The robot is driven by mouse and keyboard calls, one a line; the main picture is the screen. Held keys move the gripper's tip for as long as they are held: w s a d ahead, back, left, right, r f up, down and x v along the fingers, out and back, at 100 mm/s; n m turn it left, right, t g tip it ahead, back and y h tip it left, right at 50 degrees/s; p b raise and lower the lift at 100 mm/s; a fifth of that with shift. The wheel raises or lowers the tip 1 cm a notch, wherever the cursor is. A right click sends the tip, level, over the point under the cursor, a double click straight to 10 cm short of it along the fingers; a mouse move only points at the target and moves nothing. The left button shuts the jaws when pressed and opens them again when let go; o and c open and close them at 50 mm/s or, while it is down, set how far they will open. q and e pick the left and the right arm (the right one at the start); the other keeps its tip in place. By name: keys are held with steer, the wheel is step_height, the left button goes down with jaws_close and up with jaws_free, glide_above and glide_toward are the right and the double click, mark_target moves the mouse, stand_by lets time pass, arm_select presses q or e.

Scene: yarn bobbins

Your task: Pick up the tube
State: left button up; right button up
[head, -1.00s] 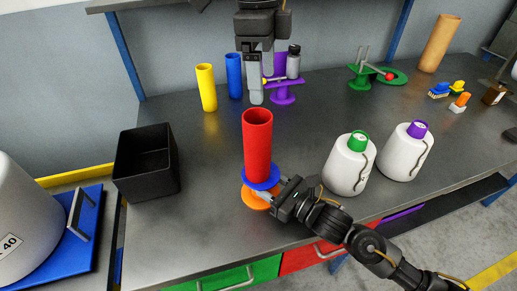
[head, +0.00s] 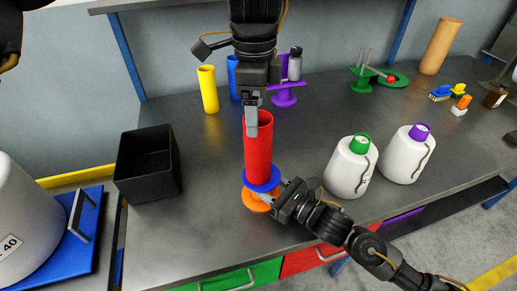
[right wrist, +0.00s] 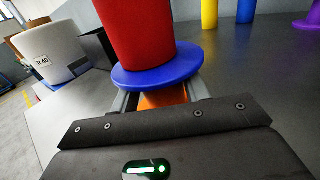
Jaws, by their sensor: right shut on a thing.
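The red tube (head: 257,150) stands upright on the blue disc (head: 262,180) of a stand with an orange base (head: 256,200). My right gripper (head: 278,197) is shut on the stand below the disc; in the right wrist view its fingers lie under the blue disc (right wrist: 158,72), with the red tube (right wrist: 135,30) above. My left gripper (head: 251,130) points down from above at the tube's mouth. One finger shows in front of the upper tube; the other is hidden, and I cannot tell whether it touches the tube.
A black open box (head: 147,165) stands left. White bottles with green (head: 350,170) and purple (head: 408,155) caps stand right. Yellow (head: 208,88) and blue (head: 233,76) tubes and a purple stand (head: 286,93) are behind. The table's middle right is clear.

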arm_select(q)
steer(key=f, duration=0.5)
steer(key=shift+d, duration=0.25)
steer(key=shift+r, duration=0.1)
steer(key=c, duration=1.3)
step_height(320, 180, up, 10)
arm_select(e)
steer(key=o, duration=1.3)
